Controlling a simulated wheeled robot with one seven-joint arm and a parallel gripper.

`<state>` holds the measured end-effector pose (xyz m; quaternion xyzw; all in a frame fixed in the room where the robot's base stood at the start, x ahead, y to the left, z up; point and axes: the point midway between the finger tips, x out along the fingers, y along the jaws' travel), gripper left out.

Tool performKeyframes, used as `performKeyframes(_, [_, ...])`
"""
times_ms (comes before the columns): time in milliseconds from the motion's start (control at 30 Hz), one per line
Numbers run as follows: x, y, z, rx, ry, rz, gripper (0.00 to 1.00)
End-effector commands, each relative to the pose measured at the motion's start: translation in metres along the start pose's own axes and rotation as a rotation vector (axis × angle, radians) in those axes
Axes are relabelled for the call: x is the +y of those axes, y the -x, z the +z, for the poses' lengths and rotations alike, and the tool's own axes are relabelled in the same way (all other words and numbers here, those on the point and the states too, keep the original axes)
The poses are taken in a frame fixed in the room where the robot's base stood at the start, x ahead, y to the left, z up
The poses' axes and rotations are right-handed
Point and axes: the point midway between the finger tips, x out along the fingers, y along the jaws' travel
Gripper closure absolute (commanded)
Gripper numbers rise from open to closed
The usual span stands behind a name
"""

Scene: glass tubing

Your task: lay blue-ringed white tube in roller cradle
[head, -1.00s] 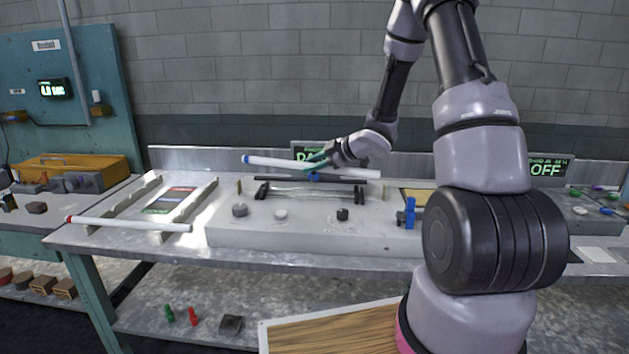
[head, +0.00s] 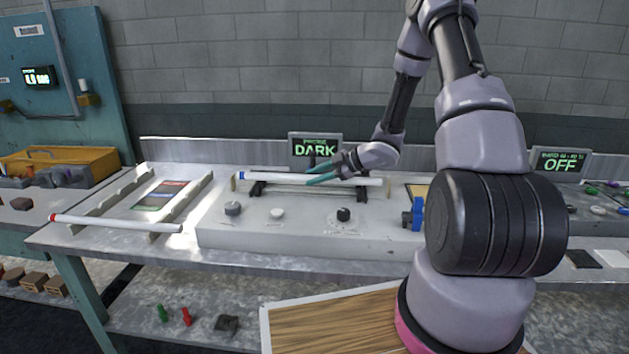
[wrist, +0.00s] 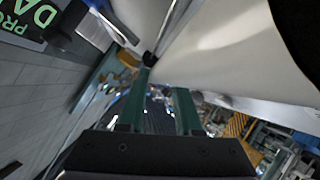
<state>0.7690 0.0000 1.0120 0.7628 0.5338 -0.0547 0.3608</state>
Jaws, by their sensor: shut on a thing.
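The blue-ringed white tube (head: 270,177) is nearly level in the head view, its blue end to the left. My gripper (head: 318,178), with green fingers, is shut on it near its middle. The roller cradle (head: 257,189) on the pale console has dark rollers at both ends and thin rods between them. The tube lies across the cradle in the picture, close over or behind it; I cannot tell whether it touches the rollers. The wrist view shows the two green fingers (wrist: 160,105), but I cannot make out the tube there.
A red-ended white tube (head: 115,224) lies on the notched rack (head: 180,205) at left. The console (head: 290,236) carries knobs along its front. A DARK sign (head: 315,149) stands behind it, and a blue clamp-like part (head: 417,213) is at its right end.

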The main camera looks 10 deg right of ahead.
Motion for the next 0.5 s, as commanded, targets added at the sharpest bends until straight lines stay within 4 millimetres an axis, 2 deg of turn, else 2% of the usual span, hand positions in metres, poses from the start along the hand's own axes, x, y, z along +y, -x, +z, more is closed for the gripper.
performKeyframes(100, [-0.0061, -0.0056, 0.0088, 0.000, -0.001, 0.000, 1.00])
performKeyframes(367, [-0.0062, -0.0058, 0.0091, 0.000, 0.000, 0.000, 1.00])
performKeyframes(400, [-0.0064, -0.0059, 0.0093, 0.000, 0.000, 0.000, 0.59])
performKeyframes(467, [-0.0063, -0.0058, 0.0092, 0.000, 0.000, 0.000, 0.37])
performKeyframes(500, [-0.0063, -0.0058, 0.0092, 0.000, 0.000, 0.000, 0.37])
